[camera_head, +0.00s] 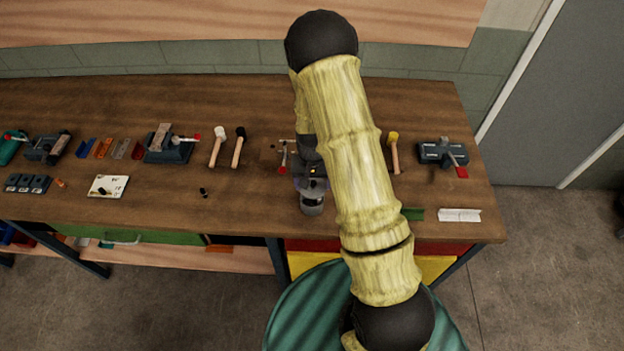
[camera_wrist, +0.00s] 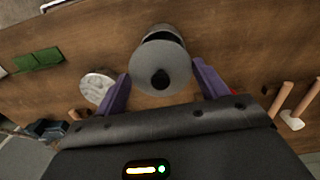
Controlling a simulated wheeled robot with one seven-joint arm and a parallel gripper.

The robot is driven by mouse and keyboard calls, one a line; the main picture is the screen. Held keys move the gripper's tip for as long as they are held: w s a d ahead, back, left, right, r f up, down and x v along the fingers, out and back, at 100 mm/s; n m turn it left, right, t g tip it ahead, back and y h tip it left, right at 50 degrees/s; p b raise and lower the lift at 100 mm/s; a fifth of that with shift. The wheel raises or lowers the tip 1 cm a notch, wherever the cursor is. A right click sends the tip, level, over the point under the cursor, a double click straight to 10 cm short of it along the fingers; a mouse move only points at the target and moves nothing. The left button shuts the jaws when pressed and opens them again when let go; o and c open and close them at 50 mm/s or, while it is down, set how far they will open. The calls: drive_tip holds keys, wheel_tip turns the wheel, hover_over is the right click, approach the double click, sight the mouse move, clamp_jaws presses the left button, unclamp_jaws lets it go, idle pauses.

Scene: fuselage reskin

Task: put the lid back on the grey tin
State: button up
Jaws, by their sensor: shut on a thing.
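In the wrist view the grey lid (camera_wrist: 158,66), a round disc with a black knob, sits between the two purple fingers of my gripper (camera_wrist: 162,70). The gripper is shut on the lid by its sides. The grey tin (camera_wrist: 165,30) shows just behind the lid, with a dark gap between them, so the lid looks offset from the tin's mouth. I cannot tell whether they touch. In the head view the tin (camera_head: 311,204) stands near the bench's front edge, below my gripper (camera_head: 311,184). The lid is hard to make out there.
A pale round disc (camera_wrist: 97,87) and a green block (camera_wrist: 38,60) lie near the tin. The bench left of the tin is mostly clear.

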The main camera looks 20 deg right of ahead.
sight(312, 186)
drive_tip(key=r+m, duration=0.2)
drive_tip(key=shift+s+a+r+m, duration=0.1)
drive_tip(key=shift+a+r+m, duration=0.05)
drive_tip(key=shift+a+m, duration=0.15)
drive_tip(key=shift+d, duration=0.1)
drive_tip(key=shift+b, duration=0.3)
drive_tip(key=shift+f+b, duration=2.4)
drive_tip(key=shift+f, duration=0.85)
drive_tip(key=shift+f, duration=0.15)
drive_tip(key=o, duration=1)
drive_tip(key=shift+o, duration=0.4)
